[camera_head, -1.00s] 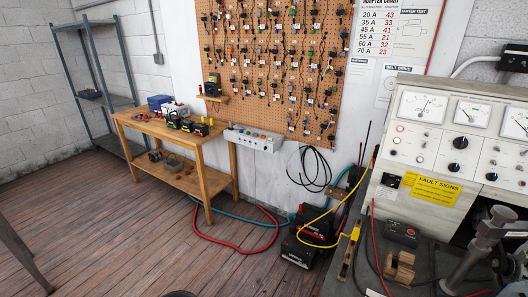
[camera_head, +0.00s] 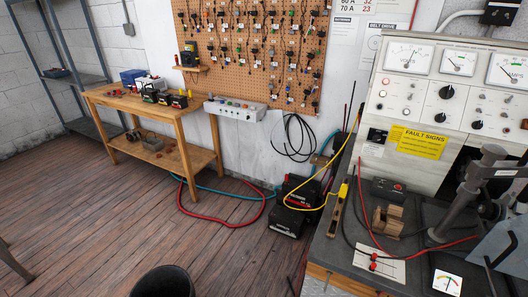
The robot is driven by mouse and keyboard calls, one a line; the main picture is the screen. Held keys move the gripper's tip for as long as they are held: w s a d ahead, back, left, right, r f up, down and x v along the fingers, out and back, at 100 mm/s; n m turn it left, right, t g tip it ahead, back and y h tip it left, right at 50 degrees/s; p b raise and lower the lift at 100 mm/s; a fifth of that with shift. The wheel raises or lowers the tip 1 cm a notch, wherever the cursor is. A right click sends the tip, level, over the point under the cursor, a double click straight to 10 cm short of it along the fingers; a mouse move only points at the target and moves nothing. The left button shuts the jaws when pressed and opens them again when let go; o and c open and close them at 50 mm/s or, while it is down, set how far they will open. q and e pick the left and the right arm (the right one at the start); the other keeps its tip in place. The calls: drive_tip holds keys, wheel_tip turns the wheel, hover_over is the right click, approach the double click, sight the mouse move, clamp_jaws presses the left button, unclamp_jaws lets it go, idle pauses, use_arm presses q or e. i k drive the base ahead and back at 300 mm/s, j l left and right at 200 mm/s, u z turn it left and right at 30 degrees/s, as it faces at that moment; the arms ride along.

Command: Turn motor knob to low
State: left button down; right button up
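The test bench panel (camera_head: 400,112) stands at the right, with gauges along its top. Several black knobs sit on it: a large one (camera_head: 447,92), a smaller one (camera_head: 439,117) just below it, and another (camera_head: 477,125) to the right. I cannot read the labels, so I cannot tell which is the motor knob or how it is set. One more knob shows at the right edge. Neither of my grippers is in view.
The bench top (camera_head: 346,245) holds a vise-like stand (camera_head: 465,195), a wooden block (camera_head: 388,221), a small black box (camera_head: 388,189) and red leads. Batteries (camera_head: 297,195) and cables lie on the floor beside it. A black bin (camera_head: 167,282) stands at the front. The wooden floor at left is mostly clear.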

sight(440, 118)
drive_tip(key=z, duration=1.4)
